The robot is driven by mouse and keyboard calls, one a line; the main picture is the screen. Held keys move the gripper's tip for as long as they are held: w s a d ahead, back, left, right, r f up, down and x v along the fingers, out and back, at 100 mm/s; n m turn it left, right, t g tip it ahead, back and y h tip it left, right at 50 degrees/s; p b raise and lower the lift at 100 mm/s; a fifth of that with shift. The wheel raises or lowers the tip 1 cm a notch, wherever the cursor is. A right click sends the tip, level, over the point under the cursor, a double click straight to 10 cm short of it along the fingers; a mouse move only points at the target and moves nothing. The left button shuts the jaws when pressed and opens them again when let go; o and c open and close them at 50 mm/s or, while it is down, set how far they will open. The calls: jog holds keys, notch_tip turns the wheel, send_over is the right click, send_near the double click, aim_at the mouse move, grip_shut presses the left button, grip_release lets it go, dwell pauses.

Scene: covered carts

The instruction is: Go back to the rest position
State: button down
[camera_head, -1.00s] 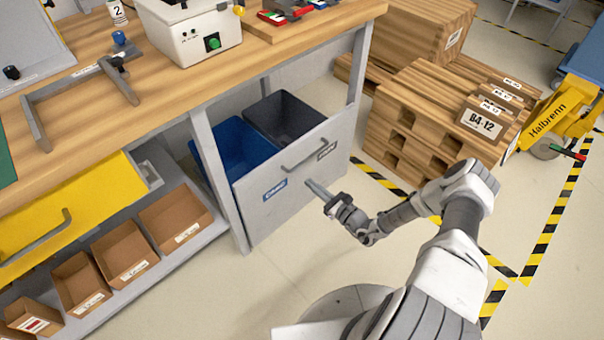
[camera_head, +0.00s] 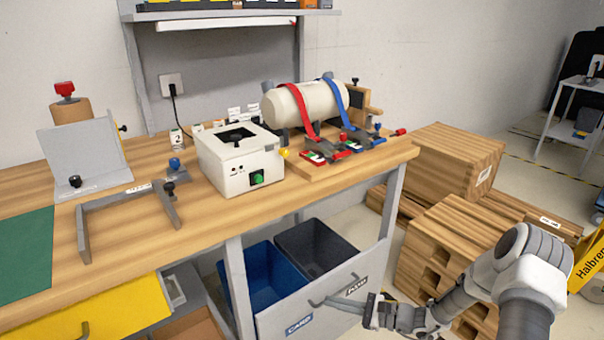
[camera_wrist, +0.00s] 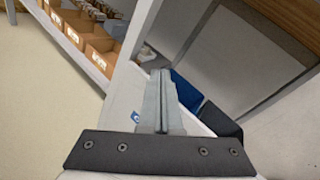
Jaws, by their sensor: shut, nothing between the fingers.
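My gripper (camera_head: 345,305) is in front of the grey drawer front (camera_head: 290,315) of the pull-out bin unit under the workbench. In the wrist view my gripper (camera_wrist: 160,98) has its two fingers pressed together with nothing between them. The blue bin (camera_head: 262,282) and the dark bin (camera_head: 318,250) stand behind that drawer front and are partly visible. The drawer's handle (camera_head: 325,300) is close to my fingertips in the head view; I cannot tell whether they touch. My arm reaches in from the lower right.
The wooden workbench (camera_head: 110,225) carries a white box device (camera_head: 235,180), a strapped cream cylinder (camera_head: 292,105) and a grey bracket. Wooden pallets and crates (camera_head: 455,160) stand at the right. Floor space lies at the far right.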

jog(key=s+a+r+n+g+h, duration=0.1)
jog(key=s+r+n+g+h, duration=0.4)
jog(key=r, duration=0.5)
jog(key=s+a+r+n+g+h, duration=0.1)
jog(key=s+r+n+g+h, duration=0.1)
jog(key=s+r+n, duration=0.6)
jog(key=s+d+r+n+t+h, duration=0.3)
jog(key=s+d+r+h, duration=0.1)
jog(key=s+r, duration=0.35)
jog(key=s+d+r+n+t+h, duration=0.2)
jog(key=s+d+r+t+h, duration=0.15)
jog(key=s+r, duration=0.35)
notch_tip(320, 180, up, 22)
jog(key=w+p, duration=0.1)
jog(key=p, duration=2)
jog(key=shift+a, duration=0.15)
jog(key=shift+g+h, duration=0.25)
